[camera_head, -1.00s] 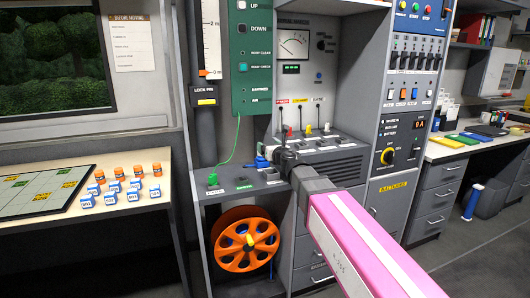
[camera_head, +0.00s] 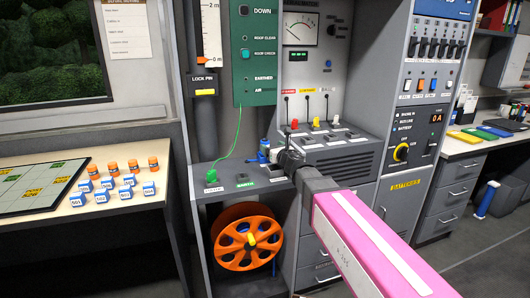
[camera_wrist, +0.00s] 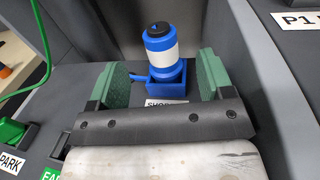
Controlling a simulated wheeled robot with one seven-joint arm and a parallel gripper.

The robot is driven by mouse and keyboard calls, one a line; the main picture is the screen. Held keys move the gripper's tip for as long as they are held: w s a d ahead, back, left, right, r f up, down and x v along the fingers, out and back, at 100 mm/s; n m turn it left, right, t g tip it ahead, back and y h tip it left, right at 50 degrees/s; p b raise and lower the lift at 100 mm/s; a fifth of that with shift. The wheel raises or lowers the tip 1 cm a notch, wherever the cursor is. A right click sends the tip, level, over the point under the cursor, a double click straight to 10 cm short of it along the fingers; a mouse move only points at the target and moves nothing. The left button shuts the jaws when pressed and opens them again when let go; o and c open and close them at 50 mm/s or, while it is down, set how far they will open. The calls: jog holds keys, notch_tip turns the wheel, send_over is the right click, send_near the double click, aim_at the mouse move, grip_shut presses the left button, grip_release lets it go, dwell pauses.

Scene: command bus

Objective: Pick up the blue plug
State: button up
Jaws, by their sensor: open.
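The blue plug (camera_wrist: 162,58) stands upright in a blue socket (camera_wrist: 168,85) in the wrist view. It has a white band around its middle and a dark top. In the head view the blue plug (camera_head: 264,147) shows just left of my gripper, on the grey shelf. My gripper (camera_wrist: 160,82) is open, with one green-padded finger on each side of the plug and socket. Gaps show between the plug and both fingers. A label at the socket's near side is partly hidden by my gripper.
A green plug (camera_head: 211,176) with a green cord stands to the left on the shelf. Red, yellow and white plugs (camera_head: 316,123) sit on the ledge to the right. An orange reel (camera_head: 247,240) is below. The grey cabinet wall rises close behind.

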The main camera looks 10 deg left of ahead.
jog(key=shift+w+a+f, duration=0.6)
jog(key=shift+w+a, duration=0.1)
jog(key=shift+w, duration=0.15)
jog(key=shift+x, duration=2.75)
jog(key=shift+s, duration=0.1)
jog(key=c, duration=1.1)
